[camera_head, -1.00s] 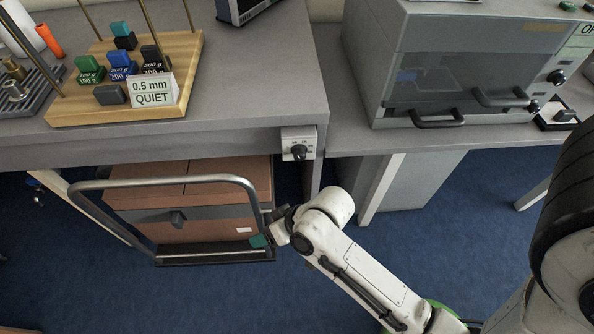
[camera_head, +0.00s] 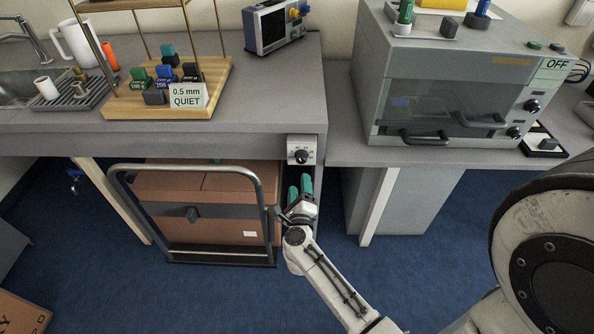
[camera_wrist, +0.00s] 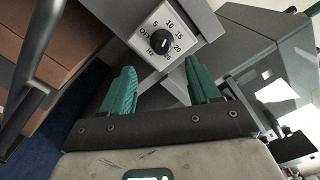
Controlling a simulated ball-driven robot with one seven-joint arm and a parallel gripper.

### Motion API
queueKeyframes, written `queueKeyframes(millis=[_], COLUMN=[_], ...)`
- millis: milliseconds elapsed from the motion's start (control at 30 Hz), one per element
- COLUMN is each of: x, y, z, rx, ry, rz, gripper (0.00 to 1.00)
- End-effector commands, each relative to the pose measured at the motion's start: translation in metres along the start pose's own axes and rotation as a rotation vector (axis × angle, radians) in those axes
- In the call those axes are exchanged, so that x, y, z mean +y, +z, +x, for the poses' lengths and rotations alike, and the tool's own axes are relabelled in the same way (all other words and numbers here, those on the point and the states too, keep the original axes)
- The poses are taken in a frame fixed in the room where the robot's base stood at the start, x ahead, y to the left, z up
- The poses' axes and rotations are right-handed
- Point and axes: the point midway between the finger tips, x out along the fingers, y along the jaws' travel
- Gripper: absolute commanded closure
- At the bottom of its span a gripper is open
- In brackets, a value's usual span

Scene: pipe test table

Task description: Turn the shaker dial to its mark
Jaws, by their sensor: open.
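A white plate (camera_head: 301,146) with a black dial (camera_head: 301,156) is mounted on the front of the left table, near its right end. In the wrist view the dial (camera_wrist: 160,43) is ringed by printed labels including OFF, 5, 10, 15, 20 and 25. The knob has a small white line, but I cannot tell clearly which label it points at. My gripper (camera_head: 299,187) has teal fingers, is open and empty, and is just below the plate in the head view. In the wrist view the fingers stand apart on either side below the dial, not visibly touching it.
A cart (camera_head: 190,168) with brown boxes and a raised metal handle stands under the table, just left of my gripper. A grey cabinet (camera_head: 440,85) with an OFF display stands at right. A wooden rack (camera_head: 125,110) with weights and a "0.5 mm QUIET" card is above left.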

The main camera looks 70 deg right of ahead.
Motion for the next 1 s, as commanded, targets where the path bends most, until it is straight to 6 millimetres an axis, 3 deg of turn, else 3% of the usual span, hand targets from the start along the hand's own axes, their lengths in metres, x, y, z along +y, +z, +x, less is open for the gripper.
queueKeyframes(millis=[267, 700, 1000], x=[-0.003, -0.003, -0.002], y=[-0.009, -0.011, -0.011], z=[0.022, 0.095, 0.109], rx=[0.036, 0.033, 0.032], ry=[-0.015, -0.013, -0.01], rz=[0.019, 0.018, 0.017], gripper=[0.39, 0.39, 0.39])
